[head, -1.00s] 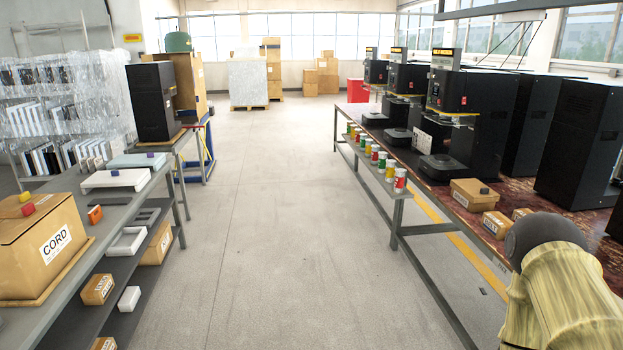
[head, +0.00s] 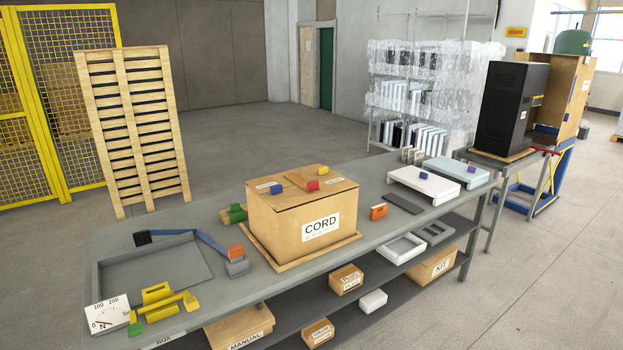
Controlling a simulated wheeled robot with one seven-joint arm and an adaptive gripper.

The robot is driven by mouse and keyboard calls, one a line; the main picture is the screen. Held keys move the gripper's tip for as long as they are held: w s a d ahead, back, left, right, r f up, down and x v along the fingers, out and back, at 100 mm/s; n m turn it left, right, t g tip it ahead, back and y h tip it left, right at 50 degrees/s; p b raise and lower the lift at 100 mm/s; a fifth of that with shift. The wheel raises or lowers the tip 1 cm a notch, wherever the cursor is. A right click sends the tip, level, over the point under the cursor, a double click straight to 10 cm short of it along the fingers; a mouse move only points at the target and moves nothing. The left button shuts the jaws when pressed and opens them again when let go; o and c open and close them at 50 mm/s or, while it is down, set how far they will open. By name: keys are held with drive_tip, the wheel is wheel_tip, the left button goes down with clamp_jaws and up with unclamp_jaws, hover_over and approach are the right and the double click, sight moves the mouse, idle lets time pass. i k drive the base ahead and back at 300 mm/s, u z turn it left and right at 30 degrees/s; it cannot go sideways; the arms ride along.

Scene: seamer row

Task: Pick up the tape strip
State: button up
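A thin blue strip (head: 209,241), which looks like the tape strip, shows at the left part of the grey bench. It runs from near a black block (head: 143,238) at the back of a shallow grey tray (head: 152,283) towards an orange block (head: 235,253) on a small grey stand (head: 237,267). I cannot tell whether its ends are fixed to these blocks. My gripper is not in view.
A CORD carton (head: 283,221) with small coloured blocks on top stands right of the strip. A white gauge (head: 107,314) and a yellow fixture (head: 160,301) are at the bench's front left corner.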

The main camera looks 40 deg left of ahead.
sight(312, 187)
drive_tip(key=u, duration=0.9)
drive_tip(key=i, duration=0.75)
drive_tip(key=u, duration=0.8)
